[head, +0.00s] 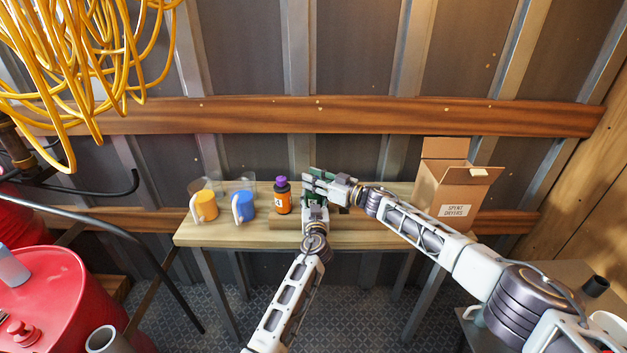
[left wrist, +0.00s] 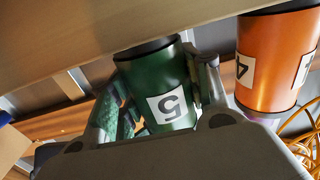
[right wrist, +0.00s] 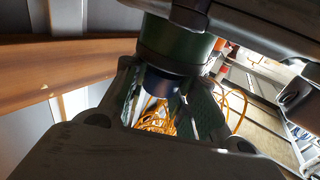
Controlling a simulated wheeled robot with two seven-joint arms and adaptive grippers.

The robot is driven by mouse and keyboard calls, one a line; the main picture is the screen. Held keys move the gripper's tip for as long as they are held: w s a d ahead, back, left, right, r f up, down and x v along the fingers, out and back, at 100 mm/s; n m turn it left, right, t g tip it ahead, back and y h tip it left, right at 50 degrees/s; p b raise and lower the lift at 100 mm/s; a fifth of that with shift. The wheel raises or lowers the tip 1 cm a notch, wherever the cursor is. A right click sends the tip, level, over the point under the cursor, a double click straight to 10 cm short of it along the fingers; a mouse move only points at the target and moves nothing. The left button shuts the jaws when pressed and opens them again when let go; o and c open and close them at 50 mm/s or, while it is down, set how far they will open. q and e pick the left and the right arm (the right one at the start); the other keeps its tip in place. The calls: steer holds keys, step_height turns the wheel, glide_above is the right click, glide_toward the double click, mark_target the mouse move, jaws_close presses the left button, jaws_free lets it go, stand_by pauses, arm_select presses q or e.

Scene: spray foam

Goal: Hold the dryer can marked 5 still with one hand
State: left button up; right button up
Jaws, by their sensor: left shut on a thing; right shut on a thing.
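The green dryer can marked 5 (left wrist: 158,85) stands on the wooden workbench (head: 262,238). My left gripper (left wrist: 157,100) is shut around its body, one finger on each side of it, with the 5 label facing the left wrist camera. My right gripper (right wrist: 163,95) is shut around the dark cap (right wrist: 163,84) at the can's top end. In the head view both grippers meet at the can and mostly hide it. The orange can marked 4 (left wrist: 278,62) stands just left of them in the head view (head: 283,199), with a purple cap.
An open cardboard box marked for spent dryers (head: 455,190) stands at the bench's right end. Yellow cable (head: 70,60) hangs upper left above a red drum (head: 60,300).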

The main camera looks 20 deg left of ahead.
arm_select(q)
steer(key=shift+d+r, duration=0.1)
steer(key=shift+d, duration=0.1)
arm_select(e)
steer(key=shift+a+m+t+h, duration=0.1)
steer(key=shift+m+t+h, duration=0.65)
steer(key=shift+m+t, duration=0.5)
steer(key=shift+m+t+h, duration=0.75)
steer(key=shift+m+t, duration=0.1)
steer(key=shift+t, duration=0.8)
steer(key=shift+m+t+h, duration=0.3)
steer(key=shift+t, duration=0.1)
arm_select(q)
steer(key=shift+a, duration=0.15)
arm_select(e)
steer(key=o, duration=1.1)
steer(key=shift+c, duration=0.2)
steer(key=shift+d, duration=0.2)
steer(key=v, duration=1.1)
steer(key=shift+s+d, duration=0.3)
